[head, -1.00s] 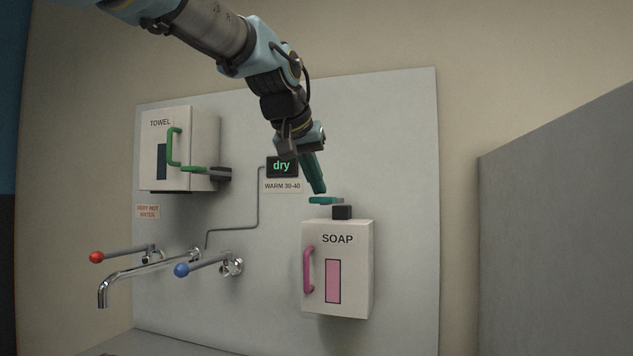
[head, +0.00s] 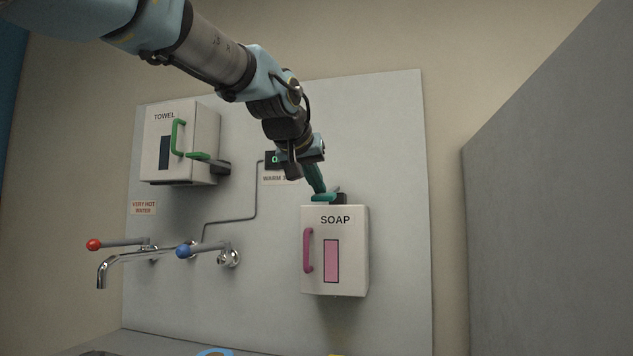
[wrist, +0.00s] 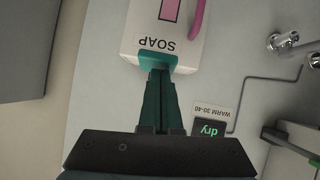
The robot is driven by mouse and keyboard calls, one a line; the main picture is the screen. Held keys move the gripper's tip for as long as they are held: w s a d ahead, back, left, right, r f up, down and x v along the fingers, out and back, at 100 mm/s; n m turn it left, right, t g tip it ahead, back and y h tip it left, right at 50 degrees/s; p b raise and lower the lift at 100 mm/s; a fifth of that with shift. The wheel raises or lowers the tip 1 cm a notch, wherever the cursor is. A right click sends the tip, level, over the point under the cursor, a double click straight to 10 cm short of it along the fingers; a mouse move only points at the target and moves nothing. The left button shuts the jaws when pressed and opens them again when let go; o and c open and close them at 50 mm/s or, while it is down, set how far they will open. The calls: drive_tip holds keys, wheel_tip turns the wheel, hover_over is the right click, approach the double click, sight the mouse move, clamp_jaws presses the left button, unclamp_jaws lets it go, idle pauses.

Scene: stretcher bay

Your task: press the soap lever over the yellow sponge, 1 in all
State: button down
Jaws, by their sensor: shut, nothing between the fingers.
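The white SOAP dispenser (head: 352,250) hangs on the wall panel, with a pink window and a pink handle. Its teal lever (head: 323,198) sits at its top edge, close above the box. My gripper (head: 320,191) is shut and empty, pointing down, with its tips at the lever and seemingly touching it. In the wrist view the shut green fingers (wrist: 159,76) reach the teal lever (wrist: 158,57) on the dispenser's top. The yellow sponge cannot be made out; only a faint yellowish sliver shows at the bottom edge of the head view.
The TOWEL box (head: 180,142) with a green handle hangs at upper left. Red-knobbed (head: 94,245) and blue-knobbed (head: 184,251) tap levers and a spout (head: 102,275) jut out left of the dispenser. A grey partition (head: 550,200) stands at right.

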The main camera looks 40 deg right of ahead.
wheel_tip(320, 180, down, 2)
drive_tip(key=shift+h+b, duration=0.3)
drive_tip(key=shift+b, duration=0.9)
drive_tip(key=shift+r+p, duration=0.4)
drive_tip(key=shift+r, duration=0.05)
drive_tip(key=shift+r+p, duration=0.6)
drive_tip(key=shift+r, duration=0.2)
drive_tip(key=s+a+r+p, duration=0.1)
drive_tip(key=s+a+r, duration=0.2)
drive_tip(key=a+r, duration=0.5)
drive_tip(key=shift+s+a+r, duration=0.15)
drive_tip(key=shift+s+r, duration=0.2)
drive_tip(key=shift+r, duration=0.35)
